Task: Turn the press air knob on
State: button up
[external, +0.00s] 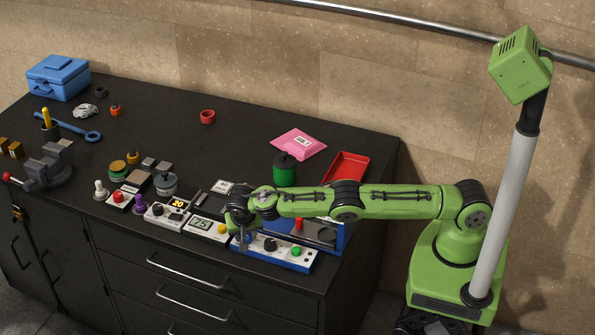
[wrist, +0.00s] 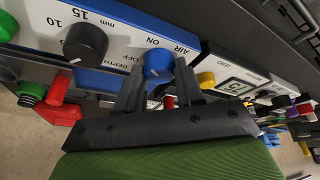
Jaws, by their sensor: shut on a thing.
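The press air knob (wrist: 158,60) is a blue round knob on the panel of the blue-and-white press (external: 283,256). Its panel has the words AIR, ON and OFF printed beside it in the wrist view. My gripper (wrist: 160,72) has one finger on each side of the knob and is shut on it. In the external view my gripper (external: 244,239) reaches down to the left end of the press panel and mostly hides the air knob. I cannot tell clearly which label the knob's mark points to.
A black depth knob (wrist: 86,44) sits beside the air knob. A green button (external: 296,251) is at the panel's right end. A grey device with a display (external: 205,225) stands close on the left. A red tray (external: 346,168) and a pink packet (external: 298,143) lie behind.

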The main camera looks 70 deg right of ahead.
jog(key=shift+m, duration=0.3)
dwell(0.4)
jog(key=o, duration=1)
jog(key=p+v, duration=1)
jog(key=v, duration=0.6)
jog(key=shift+w+p, duration=0.15)
jog(key=shift+p, duration=0.2)
jog(key=shift+o, duration=0.2)
jog(key=shift+f, duration=0.15)
